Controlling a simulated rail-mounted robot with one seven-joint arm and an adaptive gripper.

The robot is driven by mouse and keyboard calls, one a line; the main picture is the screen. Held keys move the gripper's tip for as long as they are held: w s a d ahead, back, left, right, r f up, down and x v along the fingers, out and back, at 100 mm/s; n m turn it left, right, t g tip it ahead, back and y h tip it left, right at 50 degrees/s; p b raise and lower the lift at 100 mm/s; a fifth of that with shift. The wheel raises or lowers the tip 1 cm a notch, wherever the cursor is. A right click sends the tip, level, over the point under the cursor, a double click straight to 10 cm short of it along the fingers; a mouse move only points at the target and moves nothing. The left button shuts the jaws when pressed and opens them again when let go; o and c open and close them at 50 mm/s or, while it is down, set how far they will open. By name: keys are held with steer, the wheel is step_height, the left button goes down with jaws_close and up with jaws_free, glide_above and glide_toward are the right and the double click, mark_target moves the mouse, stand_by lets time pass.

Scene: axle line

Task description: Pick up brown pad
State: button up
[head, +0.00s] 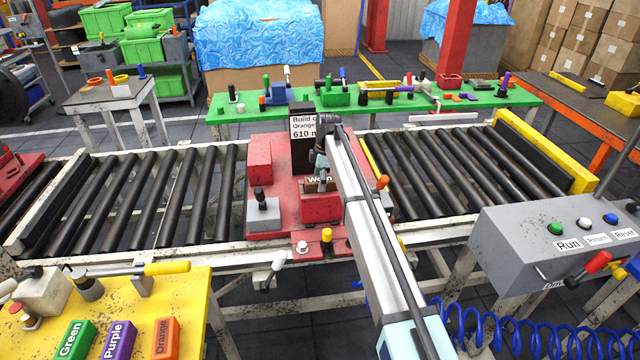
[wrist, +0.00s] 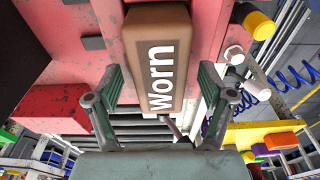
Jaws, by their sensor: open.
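The brown pad (head: 316,185), labelled "Worn", sits in the red fixture block (head: 320,209) at the middle of the roller line. In the wrist view the pad (wrist: 152,60) lies straight ahead, its label running lengthwise. My gripper (head: 321,170) is at the pad in the head view, with the arm reaching in from the front right. In the wrist view my gripper (wrist: 160,85) is open, with one finger on each side of the pad's near end. Gaps show between fingers and pad; I cannot tell the depth between them.
A sign post (head: 303,140) stands just behind the fixture. A grey block with a black knob (head: 263,212) is to the left. A yellow table (head: 170,290) holds green, purple and orange pads at front left. A grey control box (head: 560,245) stands at right.

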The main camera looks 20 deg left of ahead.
steer(key=c, duration=1.5)
steer(key=shift+r, duration=0.1)
